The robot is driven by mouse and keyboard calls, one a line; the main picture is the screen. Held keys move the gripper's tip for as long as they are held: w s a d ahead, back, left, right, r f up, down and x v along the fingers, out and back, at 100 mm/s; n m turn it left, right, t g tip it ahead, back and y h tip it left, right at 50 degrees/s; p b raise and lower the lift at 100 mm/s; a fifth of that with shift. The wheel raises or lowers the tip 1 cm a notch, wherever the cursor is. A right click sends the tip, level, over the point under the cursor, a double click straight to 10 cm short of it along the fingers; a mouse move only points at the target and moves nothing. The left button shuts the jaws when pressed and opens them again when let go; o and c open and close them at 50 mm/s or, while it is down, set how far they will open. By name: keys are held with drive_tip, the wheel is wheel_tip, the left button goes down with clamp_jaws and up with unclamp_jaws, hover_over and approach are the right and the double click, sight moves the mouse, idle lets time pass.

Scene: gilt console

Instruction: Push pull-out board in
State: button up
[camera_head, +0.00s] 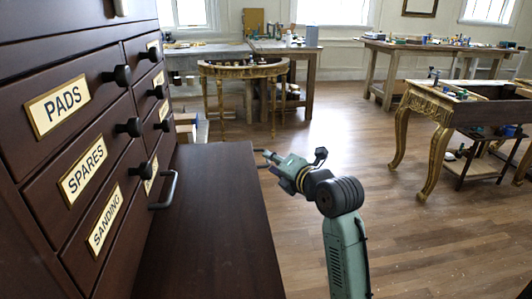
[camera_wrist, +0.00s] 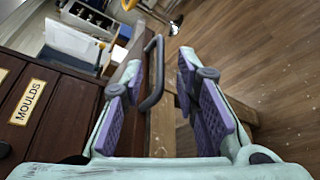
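The pull-out board (camera_head: 215,220) is a dark wood slab standing out from the drawer cabinet in the head view. My gripper (camera_head: 272,160) is just beyond its right edge, pointing left. In the wrist view my gripper (camera_wrist: 159,72) is open, its purple-padded fingers spread. A dark bar handle (camera_wrist: 155,75) shows between the fingers, beside the brown edge of the board (camera_wrist: 126,66). I see no finger closed on it. In the head view the board's front edge is mostly hidden.
The dark cabinet (camera_head: 60,150) has labelled drawers with round knobs; a grey bar handle (camera_head: 168,190) shows beside the board. A gilt console (camera_head: 243,70) and workbenches stand behind. Another gilt table (camera_head: 440,110) stands at right. The wooden floor (camera_head: 420,240) is clear around my arm.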

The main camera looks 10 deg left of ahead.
drive_tip(key=p+x, duration=0.1)
drive_tip(key=x, duration=0.4)
clamp_jaws()
idle(0.3)
idle(0.4)
